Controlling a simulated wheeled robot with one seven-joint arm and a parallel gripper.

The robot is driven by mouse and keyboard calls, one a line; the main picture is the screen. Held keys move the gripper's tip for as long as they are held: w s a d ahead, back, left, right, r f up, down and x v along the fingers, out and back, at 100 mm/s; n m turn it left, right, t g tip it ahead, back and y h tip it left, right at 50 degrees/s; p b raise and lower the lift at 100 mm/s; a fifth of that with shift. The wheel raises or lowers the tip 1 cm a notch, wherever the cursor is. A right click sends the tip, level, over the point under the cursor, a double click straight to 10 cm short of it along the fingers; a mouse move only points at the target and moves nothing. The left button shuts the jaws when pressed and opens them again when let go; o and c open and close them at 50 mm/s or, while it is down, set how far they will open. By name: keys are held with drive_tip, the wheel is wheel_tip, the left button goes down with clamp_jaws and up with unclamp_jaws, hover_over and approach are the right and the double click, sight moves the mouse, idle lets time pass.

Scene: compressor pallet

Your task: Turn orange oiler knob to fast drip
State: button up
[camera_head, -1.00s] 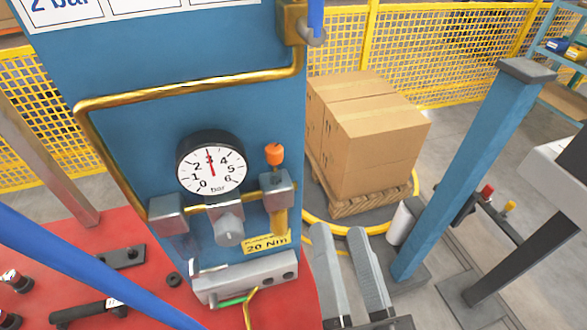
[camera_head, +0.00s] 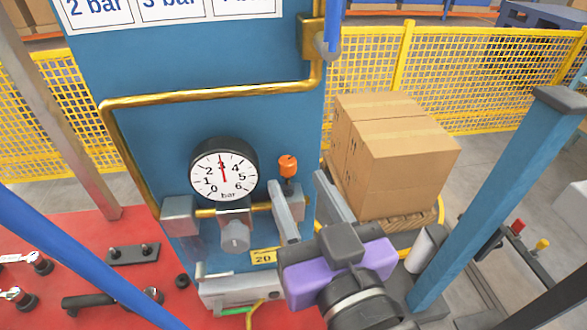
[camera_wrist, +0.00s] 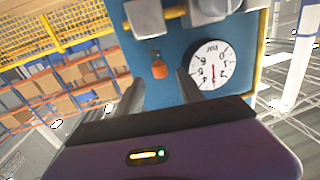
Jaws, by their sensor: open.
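The orange oiler knob (camera_head: 288,166) stands on a thin dark stem above the grey oiler block, to the right of the gauge. My gripper (camera_head: 298,182) is open, with its two grey fingers pointing up toward the knob from below. In the head view the knob shows just above and between the fingertips, with the left finger covering much of the oiler block. In the wrist view the knob (camera_wrist: 159,69) appears between the two open fingers, beyond their tips. I see no contact between fingers and knob.
The white pressure gauge (camera_head: 223,172) is close left of the knob, its needle near 3. A gold pipe (camera_head: 210,97) frames the blue panel (camera_head: 255,125). A grey regulator knob (camera_head: 235,236) sits below the gauge. Cardboard boxes (camera_head: 405,165) stand behind right.

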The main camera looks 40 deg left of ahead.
sight(290, 171)
drive_tip(key=shift+x, duration=1.8)
clamp_jaws()
